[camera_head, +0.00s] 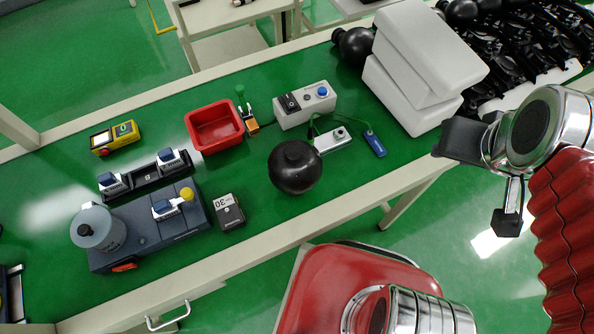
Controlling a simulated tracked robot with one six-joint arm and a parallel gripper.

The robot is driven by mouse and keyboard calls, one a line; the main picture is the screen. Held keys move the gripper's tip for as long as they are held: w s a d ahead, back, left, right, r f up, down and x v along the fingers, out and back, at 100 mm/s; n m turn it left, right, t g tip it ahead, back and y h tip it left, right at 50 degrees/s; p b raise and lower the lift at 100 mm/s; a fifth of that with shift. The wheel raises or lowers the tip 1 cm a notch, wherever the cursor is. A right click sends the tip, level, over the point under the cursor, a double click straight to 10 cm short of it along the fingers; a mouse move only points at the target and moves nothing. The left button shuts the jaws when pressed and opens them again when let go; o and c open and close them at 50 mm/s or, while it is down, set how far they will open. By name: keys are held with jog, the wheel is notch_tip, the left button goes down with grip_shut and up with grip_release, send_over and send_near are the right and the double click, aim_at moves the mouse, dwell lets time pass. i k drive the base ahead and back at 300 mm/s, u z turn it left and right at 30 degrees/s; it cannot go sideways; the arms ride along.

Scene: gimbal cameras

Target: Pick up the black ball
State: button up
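A black ball (295,167) with a short knob on top sits on the green table top (345,190), near its front edge at the middle of the view. My gripper (482,182) is at the right, beyond the table's front edge and well apart from the ball. Its two dark fingers are spread wide, with nothing seen between them. Another black ball-like thing (354,46) lies at the back, beside the white boxes, partly hidden by them.
A red bin (214,143), a grey button box (305,106), a small silver device (332,140) and a blue stick (375,143) lie behind the ball. A dark meter (228,212) and a dark-grey machine (150,240) stand left. White boxes (420,65) stand right.

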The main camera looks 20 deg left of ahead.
aim_at(295, 167)
jog(key=k, duration=1.65)
jog(key=u, duration=1.35)
jog(key=i, duration=1.05)
jog(key=u, duration=0.05)
